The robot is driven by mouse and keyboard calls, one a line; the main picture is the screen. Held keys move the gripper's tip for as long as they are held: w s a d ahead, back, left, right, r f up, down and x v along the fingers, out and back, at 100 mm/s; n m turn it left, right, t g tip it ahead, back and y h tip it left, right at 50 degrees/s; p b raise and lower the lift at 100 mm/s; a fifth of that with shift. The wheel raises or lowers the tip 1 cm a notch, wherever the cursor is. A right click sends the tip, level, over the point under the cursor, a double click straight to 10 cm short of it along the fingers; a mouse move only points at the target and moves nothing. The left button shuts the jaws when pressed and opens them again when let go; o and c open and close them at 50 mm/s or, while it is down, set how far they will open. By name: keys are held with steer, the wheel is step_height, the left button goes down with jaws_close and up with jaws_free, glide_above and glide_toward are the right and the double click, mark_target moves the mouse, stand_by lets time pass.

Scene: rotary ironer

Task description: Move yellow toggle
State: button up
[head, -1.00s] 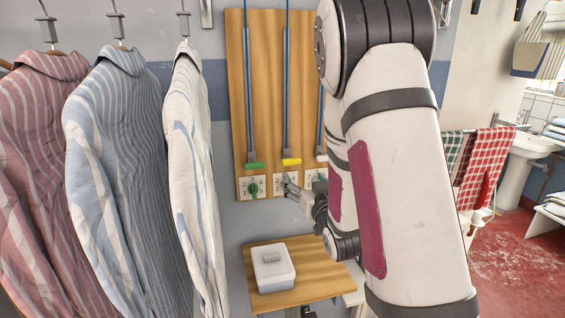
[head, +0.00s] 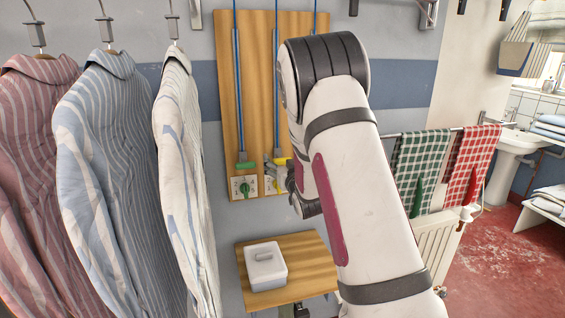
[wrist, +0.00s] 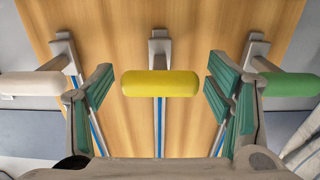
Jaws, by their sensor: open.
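The yellow toggle (head: 282,160) is a short bar handle at the lower end of a blue rod on the wooden board. In the wrist view the yellow toggle (wrist: 160,83) lies level between the teal pads of my gripper (wrist: 160,92), which is open. A gap shows on both sides, so neither pad touches it.
A dial plate (head: 240,187) sits under the green toggle on the wooden board (head: 260,60). A small shelf (head: 305,255) with a lidded white box (head: 265,267) is below. Striped shirts (head: 110,170) hang close at left. Checked towels (head: 470,165) hang at right.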

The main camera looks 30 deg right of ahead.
steer(key=c, duration=1.7)
step_height(320, 180, up, 35)
steer(key=p, duration=0.6)
steer(key=shift+f+p, duration=0.1)
steer(key=shift+p, duration=0.2)
steer(key=o, duration=1.7)
steer(key=shift+f, duration=0.1)
steer(key=shift+s, duration=0.1)
steer(key=v, duration=1.2)
